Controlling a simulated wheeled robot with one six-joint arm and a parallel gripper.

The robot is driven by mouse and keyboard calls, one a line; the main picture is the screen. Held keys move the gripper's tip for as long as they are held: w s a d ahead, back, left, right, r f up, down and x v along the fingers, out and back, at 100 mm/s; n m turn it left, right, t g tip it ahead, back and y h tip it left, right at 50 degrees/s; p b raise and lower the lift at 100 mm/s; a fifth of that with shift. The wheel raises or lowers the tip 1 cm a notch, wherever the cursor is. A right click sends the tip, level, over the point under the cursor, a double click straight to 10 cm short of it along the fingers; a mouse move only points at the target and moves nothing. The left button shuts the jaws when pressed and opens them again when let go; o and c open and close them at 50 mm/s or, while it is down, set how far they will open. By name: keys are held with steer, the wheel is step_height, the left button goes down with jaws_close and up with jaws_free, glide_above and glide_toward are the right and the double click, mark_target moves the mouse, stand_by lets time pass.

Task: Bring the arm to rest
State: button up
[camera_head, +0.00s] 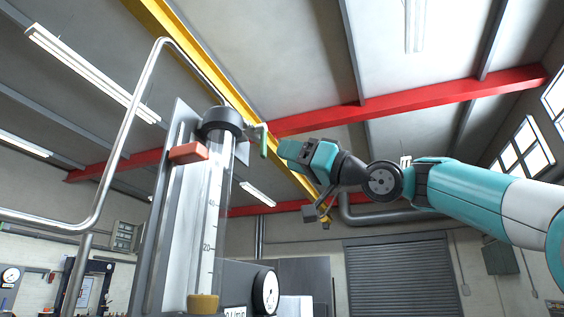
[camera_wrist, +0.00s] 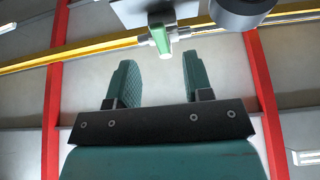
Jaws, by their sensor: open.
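My gripper (camera_head: 286,149) is raised at the end of my teal and white arm, just right of the top of a clear graduated tube (camera_head: 211,225). In the wrist view my gripper (camera_wrist: 157,62) shows two teal fingers spread apart with nothing between them. A small green handle (camera_head: 263,140) sticks out from the dark cap (camera_head: 221,120) of the tube. The handle (camera_wrist: 160,39) also shows in the wrist view, just beyond the fingertips and apart from them. No damper rings can be made out.
A red-orange block (camera_head: 188,152) sits on the tube's upright backing plate at the left. A bent metal rail (camera_head: 125,135) rises further left. A round gauge (camera_head: 266,291) is below. The roller door (camera_head: 397,277) is far behind. Open air surrounds my forearm.

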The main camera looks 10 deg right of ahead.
steer(key=shift+s+d+f, duration=0.15)
steer(key=shift+d, duration=0.05)
stand_by(0.5)
